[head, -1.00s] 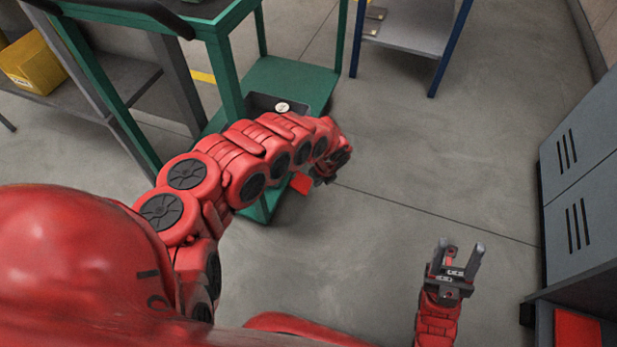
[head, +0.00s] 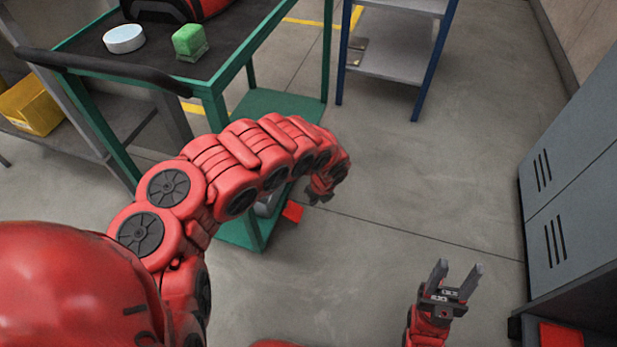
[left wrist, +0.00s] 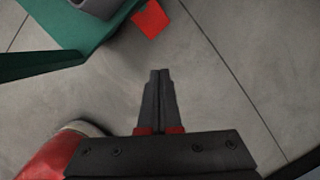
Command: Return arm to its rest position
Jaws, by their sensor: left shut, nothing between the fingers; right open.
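My left arm (head: 235,165) reaches in from the left in the head view and bends down past the green cart. My left gripper (head: 318,198) hangs at its end beside the cart's lower shelf, partly hidden by the wrist. In the left wrist view its fingers (left wrist: 159,85) are together with nothing between them, above bare floor. My right gripper (head: 457,280) is open and empty at the lower right of the head view, with its fingers pointing up and apart.
The green cart (head: 232,82) holds a white round tin (head: 124,38) and a green block (head: 190,41) on top. A red item (head: 293,211) is at its lower shelf's edge. A blue-legged rack (head: 390,55) stands behind. Grey cabinets (head: 570,200) stand right. The middle floor is clear.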

